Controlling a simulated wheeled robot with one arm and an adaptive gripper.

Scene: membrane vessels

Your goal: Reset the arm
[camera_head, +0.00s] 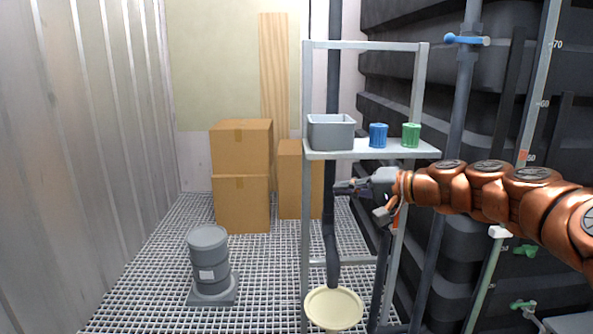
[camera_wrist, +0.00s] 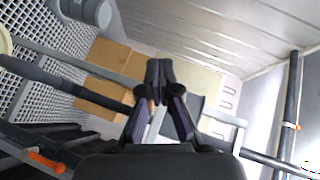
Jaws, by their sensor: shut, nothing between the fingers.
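My copper-coloured arm reaches in from the right in the head view. My gripper (camera_head: 343,188) points left, just below the shelf (camera_head: 372,151) of the grey rack and near the dark vertical pipe. In the wrist view my gripper (camera_wrist: 159,72) shows its two dark fingers closed together at the tips, with nothing held. Whether it touches the pipe or rack cannot be told.
A grey bin (camera_head: 331,132), a blue cap (camera_head: 378,135) and a green cap (camera_head: 411,135) stand on the shelf. A cream dish (camera_head: 334,308) is below. Cardboard boxes (camera_head: 241,202) and a grey drum (camera_head: 208,260) stand on the grating, left. Black tanks fill the right.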

